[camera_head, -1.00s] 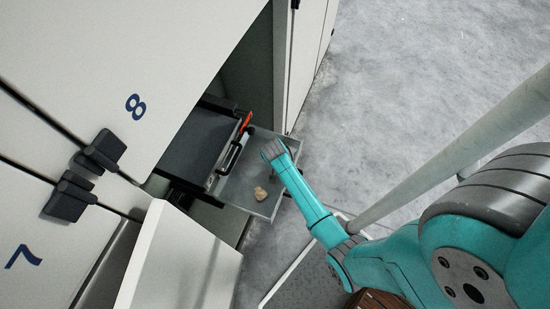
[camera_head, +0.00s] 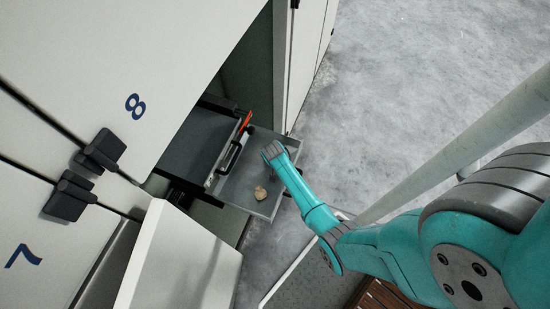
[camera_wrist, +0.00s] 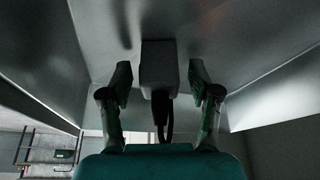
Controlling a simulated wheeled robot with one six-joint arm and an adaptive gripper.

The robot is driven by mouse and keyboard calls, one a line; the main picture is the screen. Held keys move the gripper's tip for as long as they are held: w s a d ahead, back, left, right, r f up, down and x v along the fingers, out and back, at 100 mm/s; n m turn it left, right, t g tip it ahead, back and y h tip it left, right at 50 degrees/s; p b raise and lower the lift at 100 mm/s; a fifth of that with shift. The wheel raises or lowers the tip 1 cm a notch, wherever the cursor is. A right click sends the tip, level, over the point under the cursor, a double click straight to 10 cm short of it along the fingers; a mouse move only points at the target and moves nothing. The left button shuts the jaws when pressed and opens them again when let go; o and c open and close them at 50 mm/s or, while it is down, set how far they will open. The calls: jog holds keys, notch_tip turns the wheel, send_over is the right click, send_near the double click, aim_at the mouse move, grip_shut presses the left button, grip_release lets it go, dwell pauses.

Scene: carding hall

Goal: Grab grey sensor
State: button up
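In the wrist view, the grey sensor (camera_wrist: 158,66) is a small block against a metal surface, with a dark cable (camera_wrist: 161,112) running from it toward me. My gripper (camera_wrist: 158,86) is open, with one finger to the left of the sensor and one to the right. A narrow gap shows between each finger and the block. In the head view, my arm reaches toward the open drawer, and neither my gripper nor the sensor can be made out there.
Bare metal walls enclose the gripper in the wrist view. In the head view, a pulled-out grey drawer (camera_head: 237,190) holds a small tan lump (camera_head: 261,193). Beside it are a black handle (camera_head: 230,157) and an open white door (camera_head: 180,262).

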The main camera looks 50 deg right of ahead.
grip_shut()
jog(key=shift+r, duration=0.15)
